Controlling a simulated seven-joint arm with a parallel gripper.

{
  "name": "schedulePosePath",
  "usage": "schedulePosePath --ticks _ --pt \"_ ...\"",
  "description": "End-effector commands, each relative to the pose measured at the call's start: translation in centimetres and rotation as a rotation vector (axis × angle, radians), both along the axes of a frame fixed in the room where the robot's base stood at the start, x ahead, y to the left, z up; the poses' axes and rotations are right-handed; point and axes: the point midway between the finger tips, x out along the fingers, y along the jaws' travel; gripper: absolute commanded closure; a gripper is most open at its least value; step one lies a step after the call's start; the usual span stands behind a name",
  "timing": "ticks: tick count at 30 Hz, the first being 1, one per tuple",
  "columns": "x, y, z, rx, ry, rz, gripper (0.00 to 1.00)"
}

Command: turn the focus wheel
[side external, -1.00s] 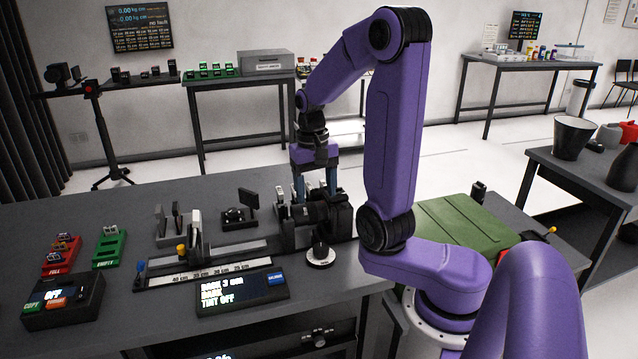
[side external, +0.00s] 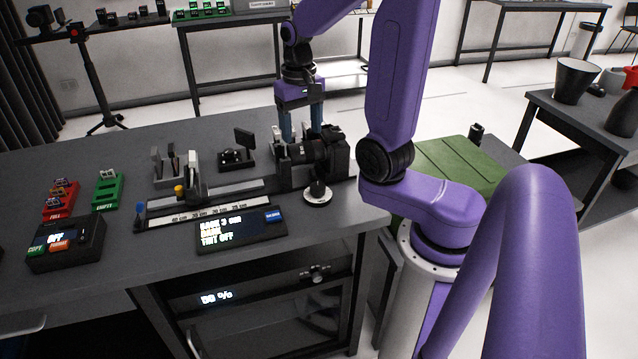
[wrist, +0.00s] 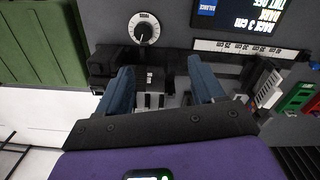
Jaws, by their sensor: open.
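A black camera (side external: 334,154) with a ribbed lens (side external: 308,152) lies on a rail mount on the grey bench. Its lens barrel also shows in the wrist view (wrist: 153,80). My gripper (side external: 301,134) is over the lens, pointing down, with its two blue fingers apart. In the wrist view my gripper (wrist: 163,82) is open, with one finger on each side of the lens area. I cannot tell whether the fingers touch it. A black knob on a white dial (side external: 318,194) stands in front of the camera; I cannot tell which part is the focus wheel.
A display box (side external: 240,229) and a ruled scale (side external: 190,215) lie in front of the rail. A small stand (side external: 191,172) and a dark panel (side external: 244,138) stand left of the lens. Red (side external: 60,200) and green (side external: 108,190) trays and a button box (side external: 65,243) are farther left.

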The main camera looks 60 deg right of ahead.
Motion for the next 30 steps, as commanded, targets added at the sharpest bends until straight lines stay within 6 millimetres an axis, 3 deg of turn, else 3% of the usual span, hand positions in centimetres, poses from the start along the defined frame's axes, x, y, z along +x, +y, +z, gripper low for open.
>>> schedulePosePath --ticks 14,30 --pt "-0.3 6.1 -0.1 0.003 -0.009 0.449 0.32" --pt "-5.4 11.7 -0.2 0.012 -0.018 0.949 0.32"
